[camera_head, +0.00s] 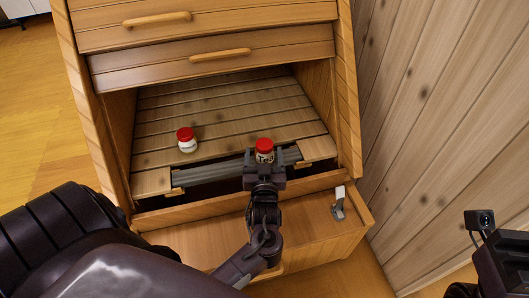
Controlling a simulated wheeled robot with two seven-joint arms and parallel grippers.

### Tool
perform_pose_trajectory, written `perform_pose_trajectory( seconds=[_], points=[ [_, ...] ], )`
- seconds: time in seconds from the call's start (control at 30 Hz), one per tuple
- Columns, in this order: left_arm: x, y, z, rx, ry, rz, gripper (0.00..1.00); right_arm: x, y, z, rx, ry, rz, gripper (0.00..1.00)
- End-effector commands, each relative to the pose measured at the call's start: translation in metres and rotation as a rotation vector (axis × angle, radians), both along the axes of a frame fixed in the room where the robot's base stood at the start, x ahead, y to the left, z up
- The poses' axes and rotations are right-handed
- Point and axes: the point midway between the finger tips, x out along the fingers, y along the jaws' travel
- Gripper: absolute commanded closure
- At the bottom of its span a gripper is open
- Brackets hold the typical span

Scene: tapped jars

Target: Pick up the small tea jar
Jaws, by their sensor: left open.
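Two small jars with red lids stand in the open lower compartment of the wooden cabinet. One jar (187,145) is whitish and stands upright on the slatted floor at left. The other jar (264,156) stands farther right, directly at my left gripper (264,165). I cannot tell from their look which one is the tea jar; they are near in size. My left gripper is open, its wide dark jaws at the jar's near side, hiding its lower part. Whether the fingers touch the jar is unclear.
A plank wall (440,120) rises close on the right. The slatted floor behind the jars is clear.

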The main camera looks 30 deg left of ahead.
Motion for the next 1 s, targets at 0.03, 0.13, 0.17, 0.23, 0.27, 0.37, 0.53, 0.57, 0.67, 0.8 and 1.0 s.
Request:
perform_pose_trajectory(
  seconds=[0.03,0.13,0.17,0.23,0.27,0.37,0.53,0.57,0.67,0.8,1.0],
  points=[
    [0.011,0.005,-0.003,0.004,-0.006,0.0,0.3,0.001,0.001,-0.007,-0.003,-0.001,-0.001,0.81],
    [0.023,0.013,-0.002,0.003,-0.003,0.0,0.3,0.001,0.001,-0.008,-0.004,-0.007,-0.001,0.81],
    [0.025,0.015,-0.001,0.003,-0.002,0.0,0.3,0.001,0.001,-0.008,-0.004,-0.008,-0.001,0.81],
    [0.029,0.018,-0.001,0.001,-0.002,0.0,0.3,0.002,0.001,-0.008,-0.005,-0.01,-0.002,0.81],
    [0.03,0.018,0.0,0.001,-0.002,0.0,0.3,0.002,0.001,-0.008,-0.005,-0.01,-0.002,0.81],
    [0.03,0.019,0.0,0.001,0.0,0.0,0.3,0.002,0.001,-0.008,-0.005,-0.01,-0.002,0.81],
    [0.03,0.019,0.0,0.001,0.0,0.0,0.34,0.002,0.001,-0.007,-0.006,-0.009,-0.002,0.81],
    [0.03,0.019,0.0,0.001,0.0,0.0,0.38,0.002,0.001,-0.008,-0.005,-0.009,-0.002,0.81],
    [0.03,0.019,0.0,0.001,-0.001,0.0,0.51,0.002,0.001,-0.008,-0.006,-0.008,-0.002,0.81],
    [0.03,0.018,0.0,0.0,0.0,0.0,0.69,0.002,0.001,-0.008,-0.006,-0.008,-0.002,0.81],
    [0.03,0.018,0.001,0.0,-0.002,0.0,0.85,0.002,0.001,-0.008,-0.006,-0.008,-0.002,0.81]
  ],
)
